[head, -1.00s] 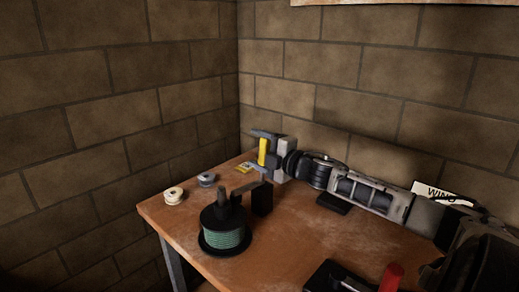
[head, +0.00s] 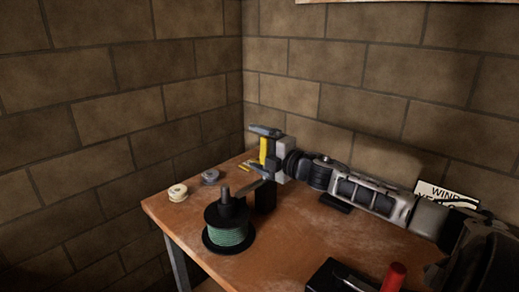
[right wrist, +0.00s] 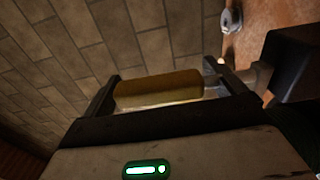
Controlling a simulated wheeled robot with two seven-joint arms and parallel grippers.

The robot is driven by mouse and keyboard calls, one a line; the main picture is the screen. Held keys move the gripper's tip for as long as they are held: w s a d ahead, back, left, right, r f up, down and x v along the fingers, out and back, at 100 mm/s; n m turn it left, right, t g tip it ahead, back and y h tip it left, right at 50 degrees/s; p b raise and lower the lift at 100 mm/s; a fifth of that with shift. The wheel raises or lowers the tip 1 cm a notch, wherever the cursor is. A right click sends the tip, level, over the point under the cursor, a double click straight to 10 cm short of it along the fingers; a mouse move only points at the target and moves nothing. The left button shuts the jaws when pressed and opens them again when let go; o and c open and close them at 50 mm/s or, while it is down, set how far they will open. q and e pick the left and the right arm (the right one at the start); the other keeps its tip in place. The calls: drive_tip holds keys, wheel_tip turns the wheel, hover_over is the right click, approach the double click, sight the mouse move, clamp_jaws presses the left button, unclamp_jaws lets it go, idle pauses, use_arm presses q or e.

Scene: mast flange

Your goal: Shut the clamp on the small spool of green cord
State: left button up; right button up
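The small spool of green cord (head: 228,238) stands upright on the table, with black flanges and a dark hub on top. The clamp has a dark block (head: 265,198) beside it and a grey bar (head: 248,188) reaching to the spool's hub; I cannot tell whether it presses down. A yellow upright piece (head: 263,152), seemingly the clamp's handle, lies between the spread fingers of my right gripper (head: 266,154). In the right wrist view the yellow piece (right wrist: 158,90) spans most of the finger gap; firm contact is unclear. My left gripper is not in view.
A cream spool (head: 178,193) and a grey spool (head: 210,177) stand at the wooden table's (head: 280,250) left edge. A black item with a red handle (head: 393,278) lies in front. A sign (head: 446,195) is behind my right arm. Brick walls close the back and left.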

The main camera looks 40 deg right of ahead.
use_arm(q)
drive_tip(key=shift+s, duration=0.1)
use_arm(e)
drive_tip(key=shift+s+d+f, duration=0.1)
drive_tip(key=shift+s+f, duration=0.05)
drive_tip(key=shift+s, duration=0.3)
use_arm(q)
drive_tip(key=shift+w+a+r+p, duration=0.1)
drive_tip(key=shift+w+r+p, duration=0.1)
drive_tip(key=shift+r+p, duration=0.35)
use_arm(e)
drive_tip(key=s+d, duration=0.1)
drive_tip(key=s, duration=1.4)
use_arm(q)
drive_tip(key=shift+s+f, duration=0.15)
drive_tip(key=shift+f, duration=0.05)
